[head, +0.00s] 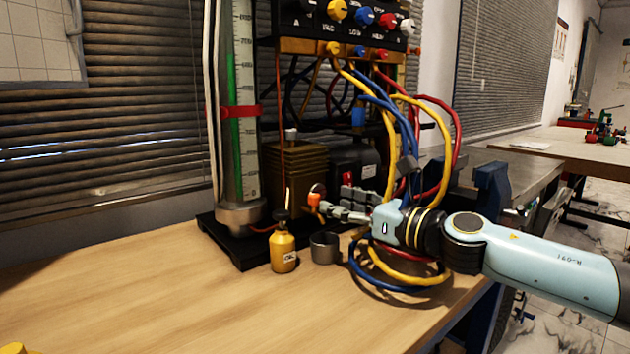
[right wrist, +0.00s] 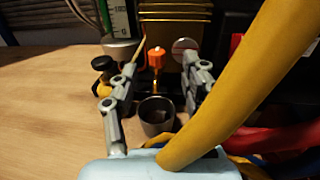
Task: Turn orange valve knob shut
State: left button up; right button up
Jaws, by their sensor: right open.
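The orange valve knob (head: 314,199) sits low at the front of the gauge rig, in front of the ribbed brass-brown block (head: 297,168). In the right wrist view the orange knob (right wrist: 156,58) shows between the two finger lines, beyond the tips, with a gap on each side. My right gripper (head: 336,203) reaches in from the right at about knob height; it is open and empty. Its two grey jointed fingers (right wrist: 162,70) stand apart in the wrist view. In the head view the fingers lie close beside the knob; contact cannot be told. My left gripper is not in view.
A yellow bottle (head: 283,250) and a grey metal cup (head: 324,247) stand on the wooden table (head: 150,290) below the knob. Yellow, blue and red hoses hang around my right wrist; a yellow hose (right wrist: 240,90) crosses the wrist view. The table's left is mostly clear.

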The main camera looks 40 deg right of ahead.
aim_at(319, 198)
jog(key=x, duration=0.1)
jog(key=p+x, duration=0.1)
jog(key=x, duration=0.1)
jog(key=p+x, duration=0.1)
jog(key=x, duration=0.1)
jog(key=shift+w+a, duration=0.1)
jog(key=shift+a, duration=0.2)
jog(key=shift+w+a, duration=0.1)
jog(key=shift+w, duration=0.4)
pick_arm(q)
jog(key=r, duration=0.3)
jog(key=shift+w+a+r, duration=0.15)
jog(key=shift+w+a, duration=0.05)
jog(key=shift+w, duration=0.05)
pick_arm(e)
grip_shut()
